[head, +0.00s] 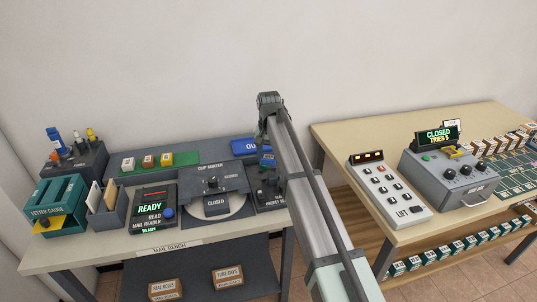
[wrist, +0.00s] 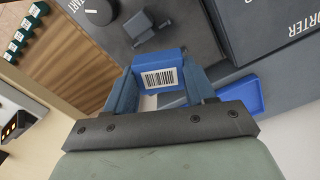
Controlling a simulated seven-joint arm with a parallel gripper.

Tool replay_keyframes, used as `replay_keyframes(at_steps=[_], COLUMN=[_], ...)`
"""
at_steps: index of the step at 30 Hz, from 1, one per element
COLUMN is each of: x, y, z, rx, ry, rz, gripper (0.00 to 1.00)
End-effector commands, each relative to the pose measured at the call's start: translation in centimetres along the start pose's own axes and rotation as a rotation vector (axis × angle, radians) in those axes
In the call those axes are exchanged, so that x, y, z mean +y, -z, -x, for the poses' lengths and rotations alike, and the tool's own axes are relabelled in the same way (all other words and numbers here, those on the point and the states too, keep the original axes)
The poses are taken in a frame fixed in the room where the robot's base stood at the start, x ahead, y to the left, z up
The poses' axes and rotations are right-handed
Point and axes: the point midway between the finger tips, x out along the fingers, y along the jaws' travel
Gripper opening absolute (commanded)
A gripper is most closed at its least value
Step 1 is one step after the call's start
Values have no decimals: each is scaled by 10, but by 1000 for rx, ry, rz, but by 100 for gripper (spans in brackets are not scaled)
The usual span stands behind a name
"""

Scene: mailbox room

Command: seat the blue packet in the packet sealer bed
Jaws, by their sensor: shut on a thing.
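The blue packet (wrist: 161,78), with a white barcode label, is between the two blue fingers of my gripper (wrist: 163,88) in the wrist view. The gripper is shut on it. The packet sealer (wrist: 115,28) is the dark grey unit just beyond the packet, with a START knob and a small dark raised block (wrist: 150,28) on its top. In the head view the sealer (head: 270,198) is at the bench's right end, partly hidden by my arm, with my gripper (head: 266,160) near its back. I cannot tell whether the packet touches the sealer; its bed is not clear.
A blue tray (head: 243,147) lies behind the sealer; it also shows in the wrist view (wrist: 242,96). The clip sorter (head: 215,183) stands directly left of the sealer. The mail reader (head: 152,207) is further left. A second table (head: 345,131) with a grey button panel (head: 388,188) is at right.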

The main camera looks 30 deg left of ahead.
Motion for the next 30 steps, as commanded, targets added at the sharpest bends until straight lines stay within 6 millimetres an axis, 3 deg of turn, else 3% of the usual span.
replay_keyframes(at_steps=[6, 12, 20, 30], x=[0, 0, 0, 0], y=[0, 0, 0, 0], z=[0, 0, -4, -27], rx=[-1, -1, -1, -2], ry=[0, 0, 0, 0], rz=[253, 384, 420, 418], gripper=[24, 24, 24, 24])
